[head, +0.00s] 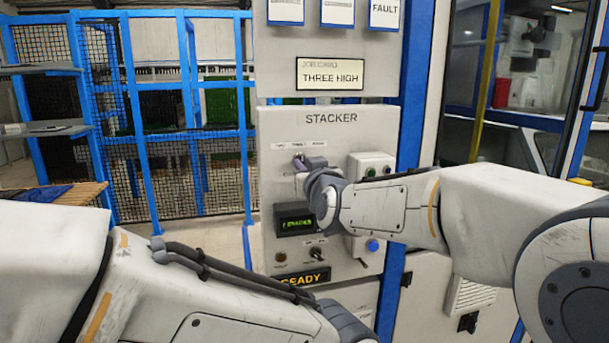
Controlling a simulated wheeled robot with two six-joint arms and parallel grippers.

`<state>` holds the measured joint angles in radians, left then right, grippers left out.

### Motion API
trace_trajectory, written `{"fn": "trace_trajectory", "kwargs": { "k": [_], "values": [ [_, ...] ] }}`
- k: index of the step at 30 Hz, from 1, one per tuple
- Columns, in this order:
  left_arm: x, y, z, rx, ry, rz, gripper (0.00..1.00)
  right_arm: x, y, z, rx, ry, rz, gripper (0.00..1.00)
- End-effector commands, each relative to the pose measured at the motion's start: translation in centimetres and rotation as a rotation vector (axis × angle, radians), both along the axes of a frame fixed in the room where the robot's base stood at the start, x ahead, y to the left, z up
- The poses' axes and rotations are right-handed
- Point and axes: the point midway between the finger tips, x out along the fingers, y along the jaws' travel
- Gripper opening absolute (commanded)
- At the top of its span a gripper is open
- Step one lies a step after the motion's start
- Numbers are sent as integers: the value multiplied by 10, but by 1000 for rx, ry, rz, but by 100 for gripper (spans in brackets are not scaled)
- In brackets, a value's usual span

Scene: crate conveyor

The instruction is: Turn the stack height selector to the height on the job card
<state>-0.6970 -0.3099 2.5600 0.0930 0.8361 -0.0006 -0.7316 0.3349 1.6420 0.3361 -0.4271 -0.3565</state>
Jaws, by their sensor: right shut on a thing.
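The grey STACKER panel (275,127) stands upright in front of me. The job card (329,74) above it reads THREE HIGH. My right gripper (300,165) is at the upper left of the panel, shut on the stack height selector, just below a row of three small labels. The gripper and wrist hide the selector, so I cannot tell which way it points. The small labels are too blurred to read surely. My left arm crosses the bottom of the view, and its gripper is out of the frame.
A button box (371,163) and a blue button (373,246) are at the right. Blue-framed mesh fencing (160,150) stands at left.

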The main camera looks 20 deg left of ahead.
Motion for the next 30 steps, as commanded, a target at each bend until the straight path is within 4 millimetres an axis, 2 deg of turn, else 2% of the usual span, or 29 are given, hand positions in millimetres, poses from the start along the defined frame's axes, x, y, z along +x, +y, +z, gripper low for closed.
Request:
{"fn": "trace_trajectory", "kwargs": {
  "k": [18,19,21,30],
  "values": [
    [0,0,-5,0,0,0,50,0,0,2,43,26,-1,0],
    [0,0,-5,0,0,0,50,0,0,2,43,26,-1,17],
    [0,0,-5,0,0,0,50,0,0,2,43,26,-1,44],
    [0,0,-6,0,0,0,50,0,0,1,41,27,-1,44]
  ]
}}
